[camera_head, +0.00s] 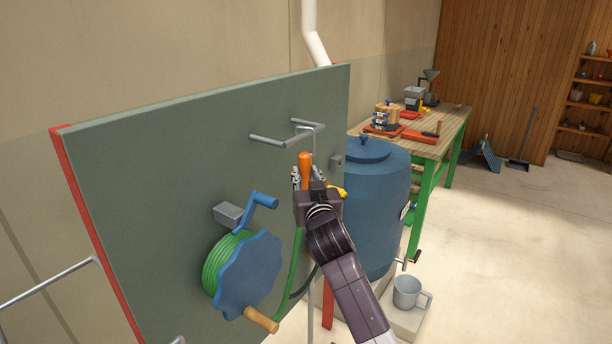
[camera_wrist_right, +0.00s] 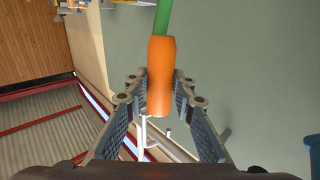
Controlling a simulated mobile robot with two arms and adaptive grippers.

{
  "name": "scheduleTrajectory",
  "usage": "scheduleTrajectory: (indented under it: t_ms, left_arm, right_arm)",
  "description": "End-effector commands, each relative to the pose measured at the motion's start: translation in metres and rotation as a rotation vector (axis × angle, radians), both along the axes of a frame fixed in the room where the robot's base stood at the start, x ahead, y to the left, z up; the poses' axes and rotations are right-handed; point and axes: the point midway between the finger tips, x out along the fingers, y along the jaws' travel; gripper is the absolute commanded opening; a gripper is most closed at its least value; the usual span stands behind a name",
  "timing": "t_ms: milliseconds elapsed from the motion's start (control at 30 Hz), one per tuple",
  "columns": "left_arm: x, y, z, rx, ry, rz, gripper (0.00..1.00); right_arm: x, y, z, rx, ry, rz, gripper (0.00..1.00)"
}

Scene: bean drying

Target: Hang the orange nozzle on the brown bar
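The orange nozzle (camera_head: 306,166) stands upright between the fingers of my right gripper (camera_head: 306,178), in front of the green board. In the right wrist view the nozzle (camera_wrist_right: 160,70) lies between both fingertips, which appear to touch its sides, and a green hose (camera_wrist_right: 163,15) runs from its far end. A grey metal bar rack (camera_head: 268,140) juts from the board just above and left of the nozzle, which appears apart from it. No bar looks clearly brown; this rack is grey. My left gripper is not in view.
A blue hand-cranked reel (camera_head: 248,272) with green hose (camera_head: 214,262) is mounted on the green board (camera_head: 150,150), lower left. A blue barrel (camera_head: 376,205) stands right behind my arm. A grey mug (camera_head: 408,291) sits low right. A green-legged workbench (camera_head: 446,141) is farther back.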

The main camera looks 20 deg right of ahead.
Motion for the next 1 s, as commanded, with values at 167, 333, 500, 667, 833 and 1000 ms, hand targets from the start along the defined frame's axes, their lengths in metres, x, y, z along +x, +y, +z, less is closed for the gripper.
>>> scheduleTrajectory:
  t_ms: [167,333,500,667,833,1000]
  left_arm:
    - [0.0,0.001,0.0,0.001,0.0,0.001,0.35]
    - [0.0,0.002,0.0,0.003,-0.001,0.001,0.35]
    - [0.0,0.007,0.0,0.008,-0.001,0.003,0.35]
    - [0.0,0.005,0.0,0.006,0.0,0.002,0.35]
    - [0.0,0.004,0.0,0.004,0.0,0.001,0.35]
    - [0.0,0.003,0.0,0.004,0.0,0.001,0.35]
  right_arm:
    - [0.0,0.0,0.001,0.0,-0.001,0.0,0.42]
    - [0.0,0.0,0.0,0.0,-0.001,0.0,0.44]
    - [-0.002,0.0,-0.001,0.0,0.001,0.0,0.44]
    - [-0.015,0.003,-0.001,0.002,0.0,0.001,0.44]
    - [-0.045,0.007,-0.001,0.002,0.001,0.001,0.44]
    - [-0.078,0.012,-0.001,0.002,0.0,0.001,0.44]
